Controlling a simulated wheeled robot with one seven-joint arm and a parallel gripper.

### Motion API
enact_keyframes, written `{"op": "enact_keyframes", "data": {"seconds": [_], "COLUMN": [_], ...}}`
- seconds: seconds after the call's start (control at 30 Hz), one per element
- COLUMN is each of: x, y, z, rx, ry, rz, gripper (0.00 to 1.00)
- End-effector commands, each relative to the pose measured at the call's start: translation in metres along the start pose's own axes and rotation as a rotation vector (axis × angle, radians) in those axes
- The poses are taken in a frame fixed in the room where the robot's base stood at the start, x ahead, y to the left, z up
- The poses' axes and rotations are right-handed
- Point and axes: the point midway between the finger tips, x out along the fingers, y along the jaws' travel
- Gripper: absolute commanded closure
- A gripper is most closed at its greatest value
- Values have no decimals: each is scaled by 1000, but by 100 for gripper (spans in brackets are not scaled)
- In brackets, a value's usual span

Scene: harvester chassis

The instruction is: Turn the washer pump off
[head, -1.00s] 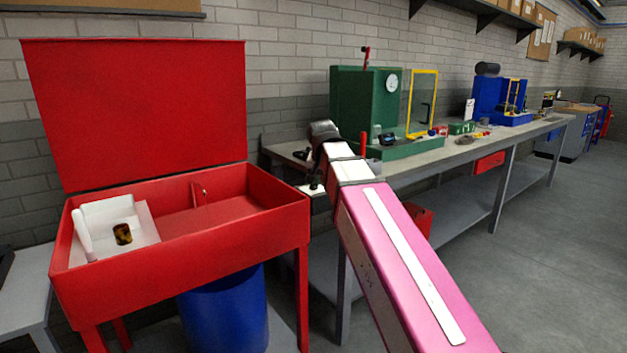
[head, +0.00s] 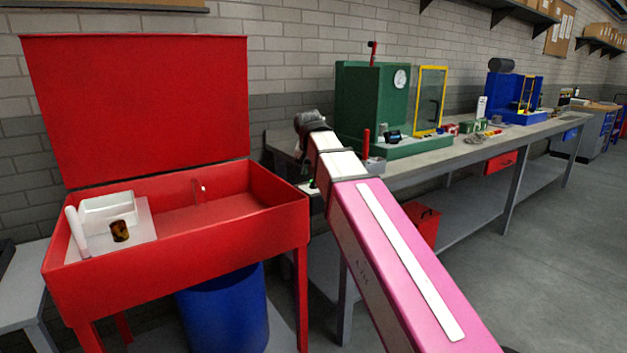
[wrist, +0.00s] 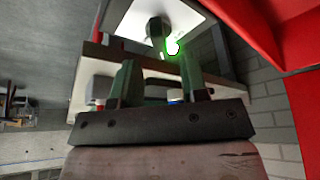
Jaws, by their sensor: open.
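The red parts washer (head: 180,270) stands at the left in the head view with its lid (head: 135,110) raised. In the wrist view a dark knob (wrist: 158,29) sits on a white panel (wrist: 128,20), beside a glowing green lamp (wrist: 173,47). My gripper (wrist: 160,68) is open, its two dark green fingers pointing toward the panel below the knob. I see nothing held between them, and I cannot tell whether they touch the knob. In the head view my arm mostly hides the gripper and the panel.
A grey workbench (head: 455,153) with a green machine (head: 368,105) and a blue machine (head: 508,97) runs along the wall. A white tray (head: 108,207) and a brown part (head: 119,231) are in the washer. A blue drum (head: 228,312) stands beneath. Floor at the right is clear.

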Motion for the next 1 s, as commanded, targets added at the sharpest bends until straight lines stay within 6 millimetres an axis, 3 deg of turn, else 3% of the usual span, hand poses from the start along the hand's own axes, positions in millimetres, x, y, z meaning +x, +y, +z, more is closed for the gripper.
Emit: {"op": "enact_keyframes", "data": {"seconds": [0.3, 0.73, 0.77, 0.87, 1.0], "x": [38, 45, 45, 45, 45], "y": [0, 0, 0, 0, 0], "z": [0, 0, 0, 0, 0], "rx": [0, 0, 0, 0, 0], "ry": [-2, 0, 0, 0, 0], "rz": [0, 0, 0, 0, 0], "gripper": [60, 60, 63, 95, 100]}}
